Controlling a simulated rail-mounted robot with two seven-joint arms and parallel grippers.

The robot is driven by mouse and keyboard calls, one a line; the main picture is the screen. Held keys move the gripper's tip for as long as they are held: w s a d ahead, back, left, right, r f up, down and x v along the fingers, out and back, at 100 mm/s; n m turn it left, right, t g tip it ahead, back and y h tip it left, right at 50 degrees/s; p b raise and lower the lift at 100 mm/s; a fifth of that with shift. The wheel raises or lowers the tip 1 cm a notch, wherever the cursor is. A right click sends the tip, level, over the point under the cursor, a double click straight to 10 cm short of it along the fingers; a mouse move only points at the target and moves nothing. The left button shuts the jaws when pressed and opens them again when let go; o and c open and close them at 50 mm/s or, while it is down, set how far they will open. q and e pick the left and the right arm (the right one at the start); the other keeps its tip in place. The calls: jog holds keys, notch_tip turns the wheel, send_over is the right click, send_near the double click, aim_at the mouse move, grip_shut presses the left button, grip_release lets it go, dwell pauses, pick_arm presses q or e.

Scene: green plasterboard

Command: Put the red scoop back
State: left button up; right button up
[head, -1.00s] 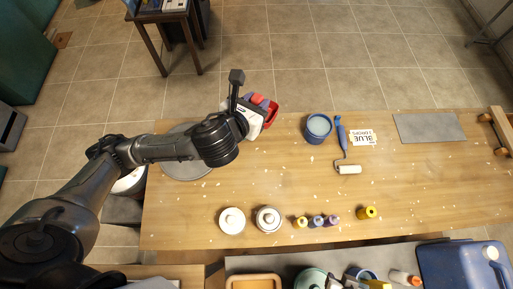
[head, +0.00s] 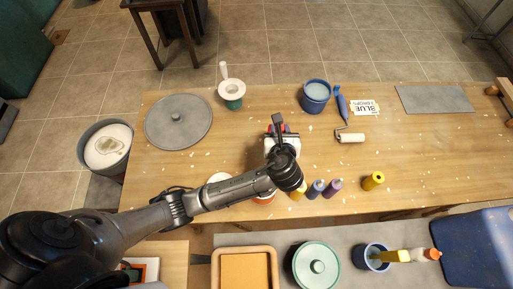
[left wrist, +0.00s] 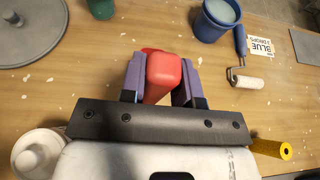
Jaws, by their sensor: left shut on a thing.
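My left gripper (head: 278,130) is over the middle of the wooden table. In the left wrist view, its two purple fingers (left wrist: 160,83) are shut on the red scoop (left wrist: 164,73), whose rounded red end shows between them. In the head view the scoop is mostly hidden by the gripper, with only a bit of red showing. I cannot tell whether the scoop touches the table. My right gripper is in neither view.
A bucket of white stuff (head: 108,151) stands at the table's left. On the table are a grey lid (head: 170,128), a green cup with a white strainer (head: 232,91), a blue pot (head: 315,97), a roller (head: 350,137) and small bottles (head: 333,187). White-lidded jars are partly behind my arm.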

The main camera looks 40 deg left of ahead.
pick_arm(q)
jog(key=a+f+b, duration=0.1)
jog(key=a+f, duration=0.9)
jog(key=a, duration=0.2)
jog(key=shift+w+a+f+n+g+y, duration=0.2)
jog(key=shift+w+a+n+g+y, duration=0.1)
jog(key=shift+w, duration=0.1)
jog(key=o, duration=0.9)
jog(key=shift+f, duration=0.15)
jog(key=shift+o, duration=0.2)
jog(key=v, duration=1.2)
jog(key=shift+p, duration=0.45)
